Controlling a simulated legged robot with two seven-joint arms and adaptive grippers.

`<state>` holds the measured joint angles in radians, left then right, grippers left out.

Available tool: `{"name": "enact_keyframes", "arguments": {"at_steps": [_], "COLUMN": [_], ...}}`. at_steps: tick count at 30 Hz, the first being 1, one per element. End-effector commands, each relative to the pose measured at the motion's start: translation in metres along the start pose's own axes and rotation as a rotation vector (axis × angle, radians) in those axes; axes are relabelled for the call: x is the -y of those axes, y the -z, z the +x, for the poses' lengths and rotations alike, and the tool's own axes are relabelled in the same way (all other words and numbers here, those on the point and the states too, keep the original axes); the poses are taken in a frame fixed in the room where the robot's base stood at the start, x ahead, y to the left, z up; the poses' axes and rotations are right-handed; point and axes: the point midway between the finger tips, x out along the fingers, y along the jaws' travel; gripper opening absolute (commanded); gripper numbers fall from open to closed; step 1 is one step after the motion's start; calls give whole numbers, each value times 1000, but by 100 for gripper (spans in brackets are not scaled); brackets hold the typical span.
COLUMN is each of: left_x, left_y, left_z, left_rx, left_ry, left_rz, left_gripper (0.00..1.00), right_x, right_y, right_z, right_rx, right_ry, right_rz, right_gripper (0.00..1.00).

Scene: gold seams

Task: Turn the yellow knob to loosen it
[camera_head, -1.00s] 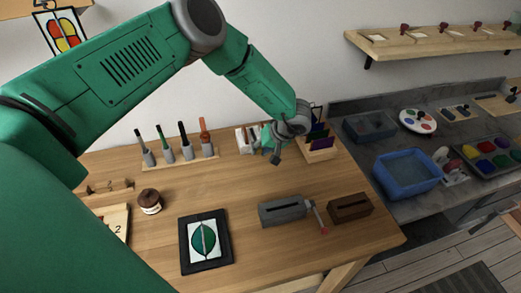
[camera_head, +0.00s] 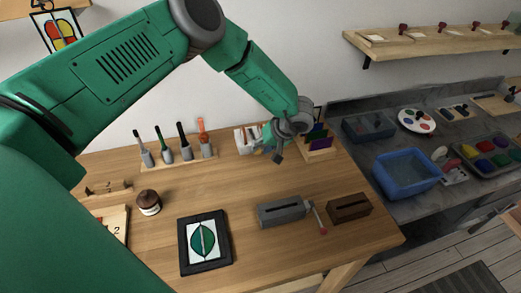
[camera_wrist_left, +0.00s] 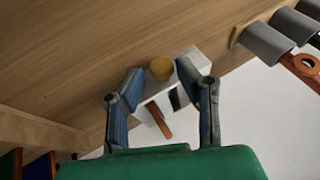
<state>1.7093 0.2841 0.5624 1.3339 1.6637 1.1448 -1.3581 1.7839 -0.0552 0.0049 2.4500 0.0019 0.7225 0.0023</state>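The yellow knob (camera_wrist_left: 160,68) is a small round cap on a white block (camera_wrist_left: 155,110) in the left wrist view. My left gripper (camera_wrist_left: 158,76) is open, its two blue-padded fingers apart on either side of the knob. I cannot tell whether either finger touches it. In the head view, my left gripper (camera_head: 277,150) is at the back of the wooden table, just right of the white block (camera_head: 246,139). The arm and gripper partly hide the block there, and the knob is not clear. My right gripper is not in view.
A rack of upright tools (camera_head: 180,160) stands left of the block. A wooden holder with coloured cards (camera_head: 319,146) is close on the right. A grey slotted box (camera_head: 282,212), brown box (camera_head: 349,208) and framed leaf picture (camera_head: 205,242) lie nearer. The mid-table is clear.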

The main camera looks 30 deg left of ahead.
Motion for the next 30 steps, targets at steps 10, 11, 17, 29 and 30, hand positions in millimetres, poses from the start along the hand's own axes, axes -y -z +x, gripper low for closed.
{"name": "enact_keyframes", "arguments": {"at_steps": [10, 11, 17, 29, 30], "left_x": [-2, -2, -2, -2, -3], "left_y": [1, 0, 1, 0, 0], "left_z": [-73, -78, -101, -107, -107], "left_rx": [-1, 0, 1, 1, 0], "left_ry": [-4, -4, -3, -2, -3], "left_rz": [1, 2, 2, 2, 4], "left_gripper": [29, 29, 29, 29, 29], "right_x": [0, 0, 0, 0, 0], "right_y": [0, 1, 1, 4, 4], "right_z": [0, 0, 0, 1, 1], "right_rx": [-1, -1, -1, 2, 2], "right_ry": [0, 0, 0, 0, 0], "right_rz": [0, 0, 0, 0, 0], "right_gripper": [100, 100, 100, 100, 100]}}
